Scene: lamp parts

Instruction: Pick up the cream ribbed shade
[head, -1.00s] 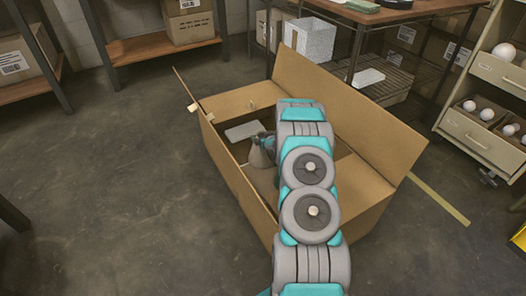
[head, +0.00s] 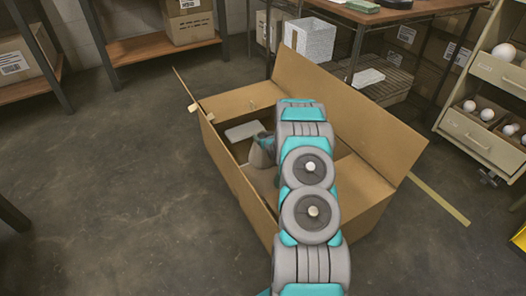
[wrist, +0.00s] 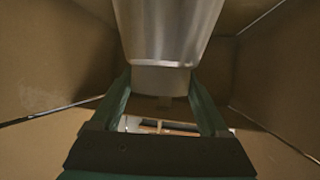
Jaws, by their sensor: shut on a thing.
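In the wrist view the shade (wrist: 168,30) fills the top middle, with faint ribs and a narrow plain collar. My gripper (wrist: 162,84) has its two green fingers on either side of that collar, shut on it. In the head view my gripper (head: 266,140) is small and mostly behind my arm. I cannot tell whether the shade touches the box floor.
The cardboard box (head: 238,188) stands on the floor with its flaps open, its walls close around my gripper. A pale flat piece (head: 243,131) lies in it. A workbench (head: 395,12) is behind, a drawer cart (head: 487,125) right. The floor at left is clear.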

